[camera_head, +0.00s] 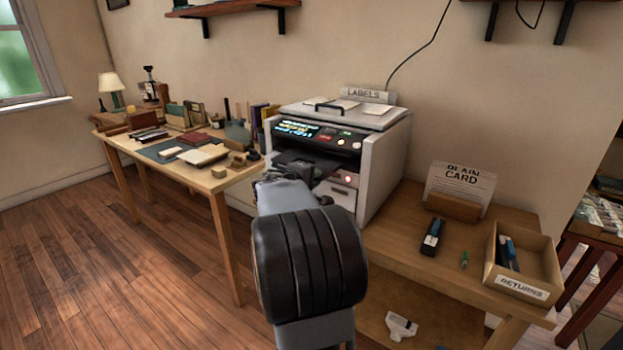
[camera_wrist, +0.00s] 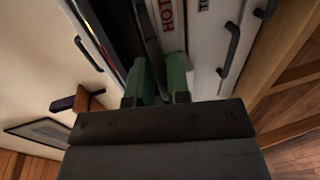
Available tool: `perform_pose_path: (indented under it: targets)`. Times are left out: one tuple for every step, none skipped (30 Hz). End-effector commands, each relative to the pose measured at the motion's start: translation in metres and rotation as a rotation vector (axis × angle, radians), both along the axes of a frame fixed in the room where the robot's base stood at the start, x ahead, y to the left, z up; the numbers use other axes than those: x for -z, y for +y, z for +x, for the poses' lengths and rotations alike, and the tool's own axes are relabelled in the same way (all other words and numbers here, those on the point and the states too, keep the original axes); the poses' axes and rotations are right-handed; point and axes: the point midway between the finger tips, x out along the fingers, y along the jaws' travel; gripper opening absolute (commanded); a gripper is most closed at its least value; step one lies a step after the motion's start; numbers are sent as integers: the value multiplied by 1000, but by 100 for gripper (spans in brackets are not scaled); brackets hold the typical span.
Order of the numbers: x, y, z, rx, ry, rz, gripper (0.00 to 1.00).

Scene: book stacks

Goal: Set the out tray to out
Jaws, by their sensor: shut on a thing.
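The label machine (camera_head: 385,160) is a pale grey box with a lit display on a wooden table. The dark out tray (camera_head: 297,157) shows at the opening in its front, below the display. My gripper (camera_head: 290,172) reaches to this front, and my dark arm hides part of it. In the wrist view my green fingertips (camera_wrist: 158,78) are shut on a dark edge, which looks like the out tray (camera_wrist: 147,38). How far the tray sticks out is hard to tell.
A desk (camera_head: 225,182) with books and small blocks stands to the left. The floor (camera_head: 110,260) at the left is clear.

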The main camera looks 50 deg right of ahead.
Motion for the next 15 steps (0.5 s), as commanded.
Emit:
perform_pose_path:
  targets:
    - [8,2,0,-3,9,14,19]
    - [8,2,0,-3,9,14,22]
    - [8,2,0,-2,8,14,26]
    - [8,2,0,-2,8,13,28]
    - [7,2,0,-2,8,12,31]
    - [7,2,0,-1,7,11,35]
    - [6,1,0,-1,7,11,36]
    - [6,1,0,0,6,11,36]
    - [6,1,0,0,6,10,36]
    - [5,1,-1,1,5,10,36]
    - [5,1,-1,1,5,9,36]
    - [5,0,-1,1,5,9,36]
    - [4,1,-1,1,4,8,36]
    - [4,1,-1,1,4,8,36]
    - [3,3,-1,0,4,7,36]
